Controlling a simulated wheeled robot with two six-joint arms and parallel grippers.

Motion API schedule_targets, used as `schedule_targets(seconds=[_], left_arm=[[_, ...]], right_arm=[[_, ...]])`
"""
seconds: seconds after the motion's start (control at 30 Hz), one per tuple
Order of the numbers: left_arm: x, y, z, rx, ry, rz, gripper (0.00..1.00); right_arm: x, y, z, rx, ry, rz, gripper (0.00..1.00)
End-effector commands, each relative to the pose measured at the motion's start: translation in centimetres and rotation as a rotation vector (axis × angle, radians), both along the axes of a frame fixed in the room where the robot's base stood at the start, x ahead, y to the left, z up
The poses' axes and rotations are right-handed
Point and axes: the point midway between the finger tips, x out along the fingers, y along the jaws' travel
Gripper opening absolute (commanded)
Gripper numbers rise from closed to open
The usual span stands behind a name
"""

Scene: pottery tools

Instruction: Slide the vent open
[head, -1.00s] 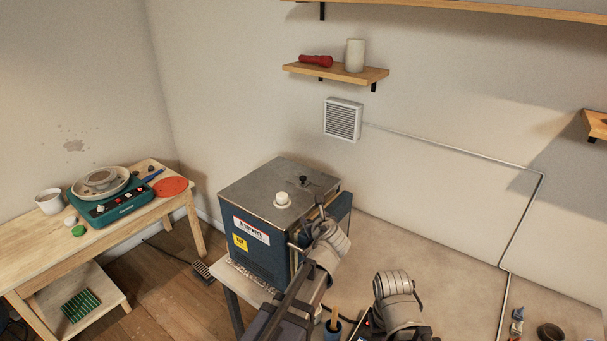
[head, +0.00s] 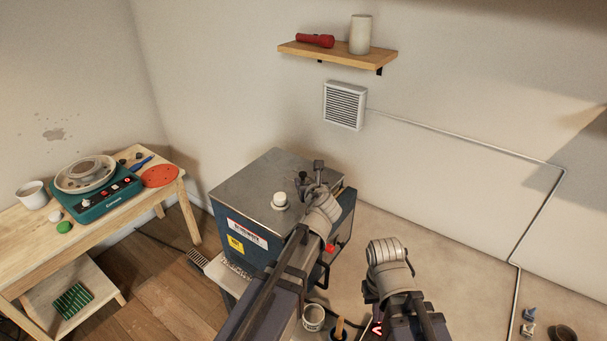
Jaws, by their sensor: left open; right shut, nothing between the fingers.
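The kiln (head: 245,190) is a dark blue box with a grey metal top. A white knob (head: 280,199) stands on that top. My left gripper (head: 310,179) is open over the top's back right part, right of the white knob. The small dark knob seen there earlier is now hidden or hard to tell from the fingers; I cannot tell whether they touch it. A white louvred vent (head: 344,106) is on the wall behind the kiln, apart from the gripper. My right arm is at the lower right, but its gripper does not show.
A wooden table (head: 20,235) with a green pottery wheel (head: 105,200) stands at the left. A shelf (head: 340,54) with a red torch (head: 315,41) and a white cylinder (head: 360,35) is above the vent. A white cup (head: 313,318) stands near my arms.

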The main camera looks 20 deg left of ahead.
Motion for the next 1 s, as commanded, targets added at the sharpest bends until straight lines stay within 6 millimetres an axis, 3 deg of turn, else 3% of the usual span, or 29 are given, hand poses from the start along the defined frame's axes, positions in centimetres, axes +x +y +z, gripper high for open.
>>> schedule_targets(seconds=[0.5, 0.83, 1.0], left_arm=[[5.8, 2.6, -2.8, 0.0, 0.0, 0.002, 0.64], [6.3, 3.0, -2.9, -0.001, 0.0, 0.0, 0.64], [6.3, 3.0, -2.9, -0.001, 0.0, 0.0, 0.47]], right_arm=[[0.1, 0.0, -2.8, 0.0, -0.001, -0.002, 0.0], [0.1, 0.0, -2.9, 0.001, -0.002, -0.003, 0.0], [0.1, 0.0, -2.9, 0.0, -0.001, -0.003, 0.0]])
